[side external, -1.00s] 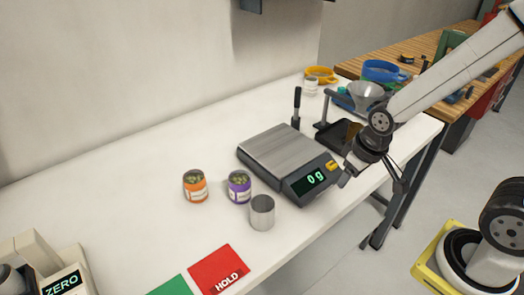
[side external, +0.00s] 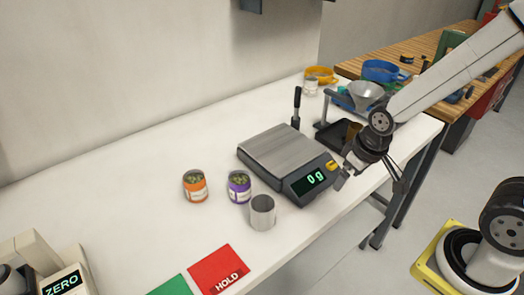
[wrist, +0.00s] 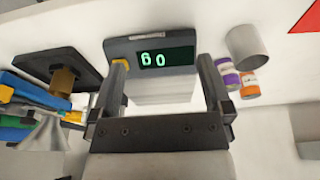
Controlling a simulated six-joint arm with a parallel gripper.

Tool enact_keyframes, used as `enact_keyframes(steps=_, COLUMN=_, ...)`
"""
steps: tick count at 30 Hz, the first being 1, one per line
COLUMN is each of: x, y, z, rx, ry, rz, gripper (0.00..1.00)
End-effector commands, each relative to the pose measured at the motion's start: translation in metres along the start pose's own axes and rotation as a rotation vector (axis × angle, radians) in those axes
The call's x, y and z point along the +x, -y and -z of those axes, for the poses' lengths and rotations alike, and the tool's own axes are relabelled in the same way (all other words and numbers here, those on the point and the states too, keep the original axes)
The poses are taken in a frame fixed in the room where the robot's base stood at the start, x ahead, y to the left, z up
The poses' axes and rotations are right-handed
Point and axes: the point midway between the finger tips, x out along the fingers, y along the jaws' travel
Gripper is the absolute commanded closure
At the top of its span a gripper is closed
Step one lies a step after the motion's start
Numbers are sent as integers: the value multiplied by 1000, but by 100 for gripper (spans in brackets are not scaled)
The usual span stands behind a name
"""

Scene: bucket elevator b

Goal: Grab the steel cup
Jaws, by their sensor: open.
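The steel cup (side external: 262,213) is a plain grey cylinder standing upright on the white table, in front of the purple-labelled can. It also shows in the wrist view (wrist: 247,46) at the upper right, outside my fingers. My gripper (side external: 342,180) is beside the scale's right front corner, to the right of the cup and apart from it. In the wrist view my gripper (wrist: 160,85) has its two fingers spread with nothing held between them; the scale shows beyond them.
The scale (side external: 280,150) reads 0 g. A purple-labelled can (side external: 239,188) and an orange-labelled can (side external: 195,187) stand left of it. A red HOLD card (side external: 218,268) lies at the front. A black tray (side external: 332,135) and a funnel stand (side external: 364,97) are behind my gripper.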

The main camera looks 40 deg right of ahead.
Motion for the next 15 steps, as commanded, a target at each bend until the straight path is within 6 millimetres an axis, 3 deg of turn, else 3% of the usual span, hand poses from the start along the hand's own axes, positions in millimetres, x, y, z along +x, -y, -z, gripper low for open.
enact_keyframes(steps=8, x=3, y=0, z=1, rx=47, ry=30, rz=10, gripper=0)
enact_keyframes(steps=15, x=18, y=7, z=2, rx=267, ry=182, rz=65, gripper=0)
